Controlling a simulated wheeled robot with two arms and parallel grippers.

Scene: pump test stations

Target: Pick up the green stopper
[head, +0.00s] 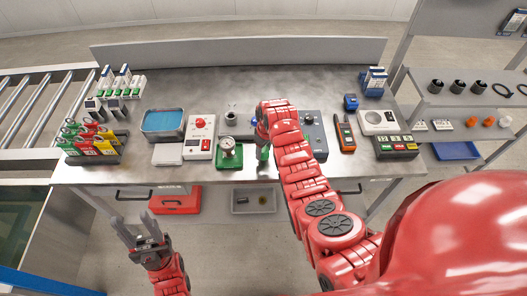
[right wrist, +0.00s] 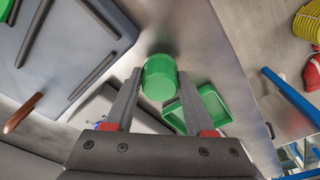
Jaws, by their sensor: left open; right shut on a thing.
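The green stopper (right wrist: 158,80) is between the two fingers of my right gripper (right wrist: 161,76) in the right wrist view. My right gripper is shut on it, with a finger against each side. In the head view the stopper (head: 264,153) shows as a small green patch near the bench's front edge, below my right wrist, which hides most of the gripper. My left gripper (head: 138,232) is open and empty, low in front of the bench at the left.
The bench's back middle is clear.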

